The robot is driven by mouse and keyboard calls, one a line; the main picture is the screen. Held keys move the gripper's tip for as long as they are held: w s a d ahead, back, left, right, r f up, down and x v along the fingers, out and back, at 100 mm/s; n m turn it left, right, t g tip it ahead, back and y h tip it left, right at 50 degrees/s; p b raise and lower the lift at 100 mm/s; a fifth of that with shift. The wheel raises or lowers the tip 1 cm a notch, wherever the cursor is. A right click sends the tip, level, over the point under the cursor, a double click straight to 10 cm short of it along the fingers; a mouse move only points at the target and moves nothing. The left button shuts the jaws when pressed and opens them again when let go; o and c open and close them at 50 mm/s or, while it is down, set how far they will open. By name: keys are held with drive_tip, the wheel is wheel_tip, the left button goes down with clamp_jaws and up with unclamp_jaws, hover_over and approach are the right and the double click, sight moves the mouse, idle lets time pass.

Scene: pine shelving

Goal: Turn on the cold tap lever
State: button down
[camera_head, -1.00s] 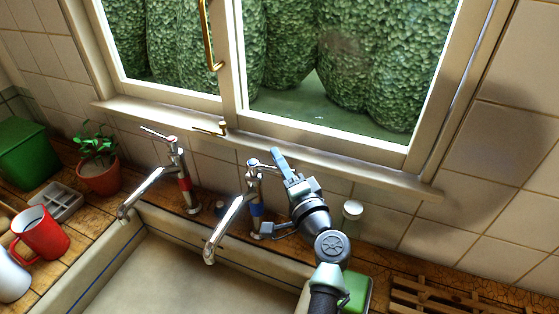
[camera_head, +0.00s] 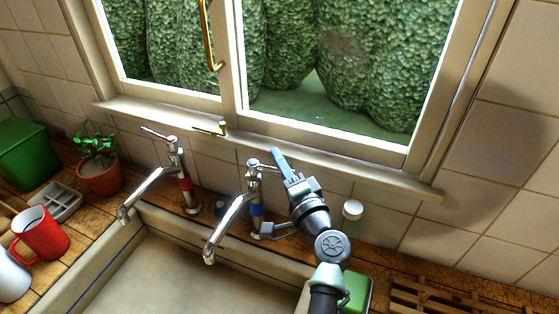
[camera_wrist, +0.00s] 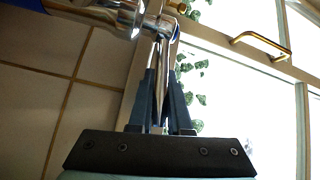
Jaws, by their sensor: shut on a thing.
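The cold tap (camera_head: 256,200) is chrome with a blue band and stands at the right of the sink's back edge. Its chrome lever (camera_head: 264,165) sits at the top, near the blue-marked cap, and points right toward my gripper. My gripper (camera_head: 276,156) reaches the lever from the right, its blue fingers tilted up. In the wrist view, the lever (camera_wrist: 160,75) lies between the two fingers, which are shut on it. The tap's body (camera_wrist: 105,12) shows at the top left there. No water shows at the spout.
The red-banded tap (camera_head: 184,185) stands to the left. The window sill (camera_head: 300,158) runs close behind my gripper. A white-capped container (camera_head: 352,210) and a green object (camera_head: 357,290) are near my arm. The sink basin (camera_head: 180,275) is empty where visible.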

idle(0.3)
drive_tip(key=m+h+p, duration=0.1)
drive_tip(key=h, duration=0.1)
drive_tip(key=s+m+t+h+p, duration=0.1)
drive_tip(key=h, duration=0.1)
drive_tip(key=shift+s+a+m, duration=0.15)
drive_tip(key=shift+s+m, duration=0.05)
drive_tip(key=shift+m, duration=0.2)
drive_tip(key=shift+s+m+h+p, duration=0.2)
drive_tip(key=shift+m+h+p, duration=0.3)
drive_tip(key=shift+h, duration=0.5)
drive_tip(key=c, duration=0.9)
unclamp_jaws()
drive_tip(key=shift+o, duration=0.2)
drive_tip(key=shift+s, duration=0.1)
